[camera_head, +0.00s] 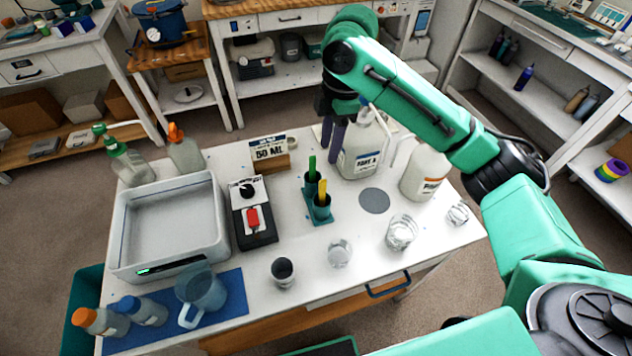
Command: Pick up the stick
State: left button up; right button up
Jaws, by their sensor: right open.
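A green stick (312,168) and a yellow stick (323,189) stand upright in a teal two-cup holder (319,213) near the middle of the white table. Their lower ends are hidden inside the cups. My right gripper (331,146) hangs above the back of the table, behind and a little right of the sticks, with its fingers pointing down. It is open, and I see nothing between its fingers. It appears apart from both sticks and close to the Part A jug (361,160). My left gripper is not in view.
A second jug (424,174) stands to the right. Clear cups (402,232) line the front. Bottles and a pitcher (203,290) occupy the blue mat.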

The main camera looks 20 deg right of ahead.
jog(key=p, duration=0.1)
send_over(321, 190)
jog(key=d, duration=0.1)
notch_tip(321, 190, down, 7)
jog(key=f, duration=0.1)
jog(key=f+p, duration=0.1)
jog(key=f, duration=0.1)
jog(key=a+f+p, duration=0.1)
jog(key=f, duration=0.1)
jog(key=shift+w+f, duration=0.2)
jog(key=shift+f, duration=0.35)
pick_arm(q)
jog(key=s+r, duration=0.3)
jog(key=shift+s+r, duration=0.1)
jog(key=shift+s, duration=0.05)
pick_arm(e)
grip_shut()
